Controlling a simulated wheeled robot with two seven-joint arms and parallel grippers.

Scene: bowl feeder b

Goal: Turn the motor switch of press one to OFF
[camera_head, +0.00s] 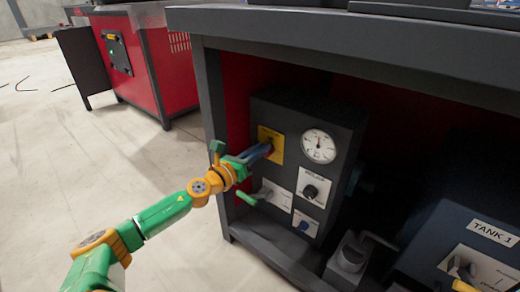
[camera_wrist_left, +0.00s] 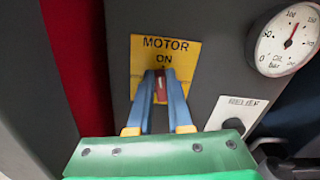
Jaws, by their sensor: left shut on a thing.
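The motor switch is a red knob (camera_wrist_left: 160,86) on a yellow plate (camera_wrist_left: 186,58) lettered MOTOR and ON in the left wrist view. The yellow plate also shows on the dark panel in the head view (camera_head: 276,141). My left gripper (camera_wrist_left: 161,84) reaches the plate with its two blue-grey fingers shut on the red knob, one on each side. In the head view my left gripper (camera_head: 266,149) meets the plate from the left and hides the knob. The lower part of the plate is partly hidden by the fingers.
A round pressure gauge (camera_head: 319,146) sits right of the plate. The bench top (camera_head: 350,42) overhangs the panel. A TANK 1 box (camera_head: 470,235) stands lower right.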

